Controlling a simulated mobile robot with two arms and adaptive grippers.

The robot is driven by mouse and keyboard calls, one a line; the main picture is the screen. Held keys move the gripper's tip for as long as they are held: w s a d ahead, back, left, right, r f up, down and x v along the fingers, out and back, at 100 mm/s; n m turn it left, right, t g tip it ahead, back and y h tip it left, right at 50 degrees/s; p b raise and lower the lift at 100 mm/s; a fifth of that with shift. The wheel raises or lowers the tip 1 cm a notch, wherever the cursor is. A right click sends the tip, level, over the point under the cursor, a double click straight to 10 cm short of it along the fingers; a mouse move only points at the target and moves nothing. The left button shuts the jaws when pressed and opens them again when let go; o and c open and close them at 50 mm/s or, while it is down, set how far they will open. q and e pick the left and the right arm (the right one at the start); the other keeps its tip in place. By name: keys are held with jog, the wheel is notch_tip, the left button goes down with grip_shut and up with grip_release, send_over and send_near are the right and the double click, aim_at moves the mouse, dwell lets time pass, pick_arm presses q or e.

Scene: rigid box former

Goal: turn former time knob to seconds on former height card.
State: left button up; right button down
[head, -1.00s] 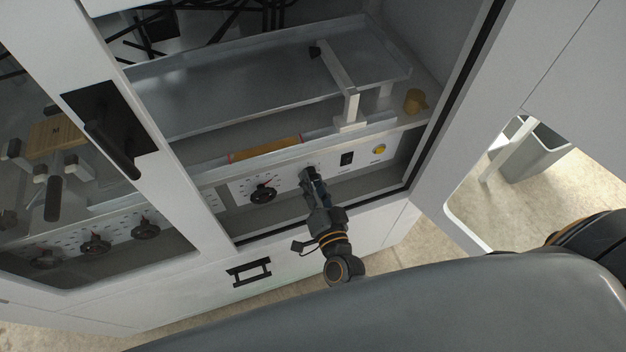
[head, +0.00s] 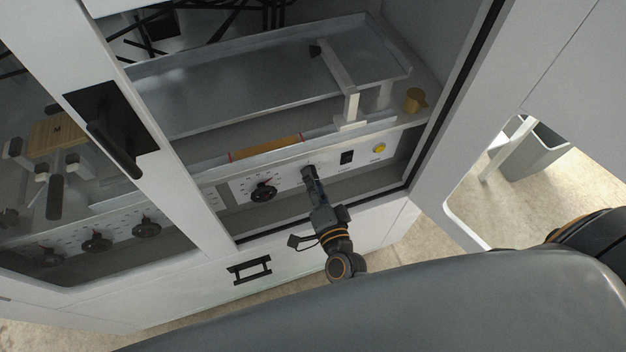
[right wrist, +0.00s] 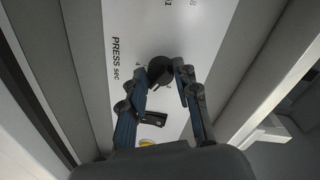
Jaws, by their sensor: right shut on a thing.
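My right gripper (head: 309,174) reaches to the white control panel (head: 235,188) and is shut on a black round knob. In the right wrist view the knob (right wrist: 159,70) sits between the two fingertips, beside the printed words "PRESS sec". The gripper (right wrist: 163,80) has one finger on each side of it. In the head view the gripper mostly hides this knob, and its setting cannot be read. A second black knob (head: 263,192) is free on the panel to the left. I cannot make out a height card. My left gripper is not in view.
A black switch (head: 347,158) and a yellow button (head: 379,148) are right of the held knob. A metal tray (head: 250,90) lies above the panel. The cabinet's door frame (head: 190,190) stands left, with a black handle (head: 115,150). A yellow cup-like part (head: 415,100) is at right.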

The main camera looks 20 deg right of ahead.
jog(key=c, duration=1)
grip_release()
jog(key=s, duration=1.2)
jog(key=shift+r, duration=0.35)
